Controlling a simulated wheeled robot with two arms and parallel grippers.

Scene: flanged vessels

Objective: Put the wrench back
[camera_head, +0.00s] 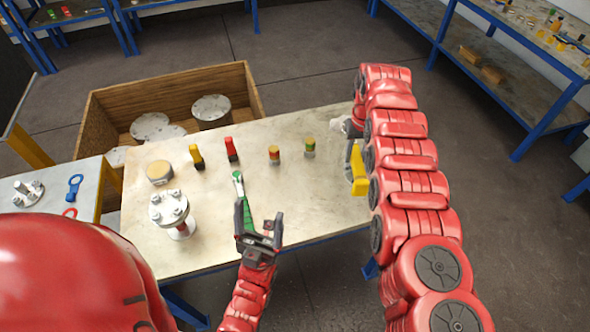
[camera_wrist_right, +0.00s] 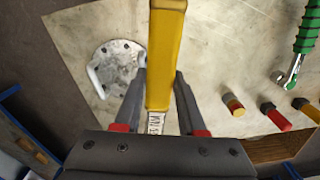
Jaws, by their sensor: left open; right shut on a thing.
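My right gripper (camera_wrist_right: 160,85) is shut on a yellow-handled tool (camera_wrist_right: 166,40), with a lettered metal shank running back between the fingers. In the head view the yellow tool (camera_head: 357,168) shows at the table's right end, and my right arm hides most of that gripper. A green-handled wrench (camera_head: 239,186) with a metal head lies at the table's front middle; it also shows in the right wrist view (camera_wrist_right: 305,30). My left gripper (camera_head: 259,222) is open over its handle; contact cannot be told. A blue wrench (camera_head: 75,186) lies on the left side table.
A flanged vessel (camera_head: 172,210) and a tan-topped disc (camera_head: 159,173) stand on the table's left. Several coloured cylinders, one red (camera_head: 231,149), stand along the back. A white flange (camera_wrist_right: 118,68) lies near the yellow tool. A wooden crate (camera_head: 170,84) stands behind.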

